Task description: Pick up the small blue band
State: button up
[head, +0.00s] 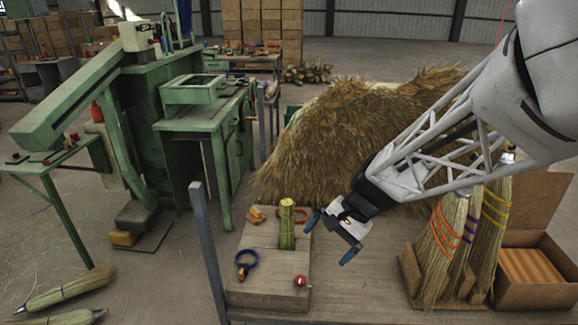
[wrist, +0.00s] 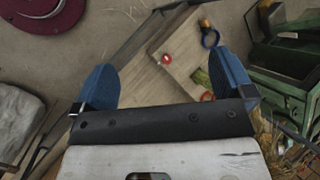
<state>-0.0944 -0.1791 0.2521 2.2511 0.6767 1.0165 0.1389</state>
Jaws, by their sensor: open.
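The small blue band (head: 246,262) is a dark blue ring lying on the left part of the wooden board (head: 268,288). It also shows in the wrist view (wrist: 210,38), near the top, towards the right blue finger. My gripper (head: 332,239) has two blue fingertips spread apart with nothing between them. It hangs above the table, to the right of the board and apart from the band. In the wrist view my gripper (wrist: 166,78) is also open, with the board seen beyond the fingers.
A green bundle (head: 287,225) stands upright on the board. A red round piece (head: 300,281), an orange ring (head: 300,215) and a tan block (head: 256,215) are near it. A grey post (head: 207,250) rises at the board's left. Bound brooms (head: 440,245) and a box (head: 533,275) stand right.

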jog(key=w+a+f+m+y, duration=0.35)
jog(key=w+a+f, duration=0.45)
jog(key=f, duration=0.3)
jog(key=w+a+f+m+y, duration=0.3)
jog(key=w+a+f+m, duration=0.3)
jog(key=w+f, duration=0.4)
jog(key=m+t, duration=0.1)
jog(key=m, duration=0.2)
send_near(244, 270)
jog(key=shift+w+a+f+y, duration=0.15)
jog(key=shift+a+f+y, duration=0.1)
jog(key=shift+a+f, duration=0.25)
jog(key=shift+w+a+f+y, duration=0.15)
jog(key=shift+a+f+y, duration=0.1)
jog(key=shift+f, duration=0.5)
jog(key=shift+a, duration=0.15)
jog(key=shift+x, duration=1.2)
jog(key=shift+x, duration=2.6)
